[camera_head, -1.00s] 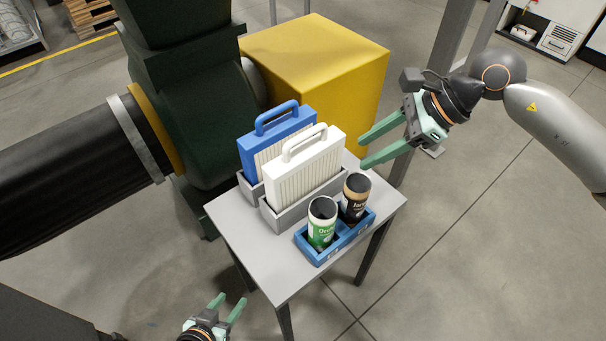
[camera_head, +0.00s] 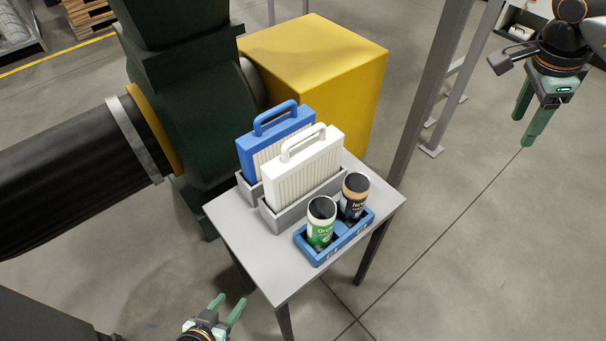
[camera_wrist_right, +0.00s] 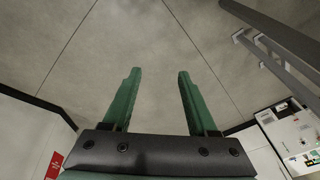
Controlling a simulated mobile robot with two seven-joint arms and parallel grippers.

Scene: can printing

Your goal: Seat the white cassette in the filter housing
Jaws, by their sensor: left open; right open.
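The white cassette (camera_head: 304,168), with a loop handle on top, stands upright in a grey holder (camera_head: 290,216) on a small grey table. A blue cassette (camera_head: 270,140) stands behind it in another grey holder. I cannot clearly identify the filter housing; a large dark green machine (camera_head: 190,100) with a black duct stands at the left. My right gripper (camera_head: 526,117) is open and empty, well to the right of the table. In the right wrist view its open fingers (camera_wrist_right: 156,85) have only floor between them. My left gripper (camera_head: 230,302) is open and empty, low in front of the table.
A blue tray (camera_head: 318,257) holds a green-labelled can (camera_head: 320,225) and a black-labelled can (camera_head: 354,200) at the table's right side. A yellow block (camera_head: 330,70) stands behind the table, with a grey post (camera_head: 430,95) beside it. The table's front (camera_head: 270,275) is bare.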

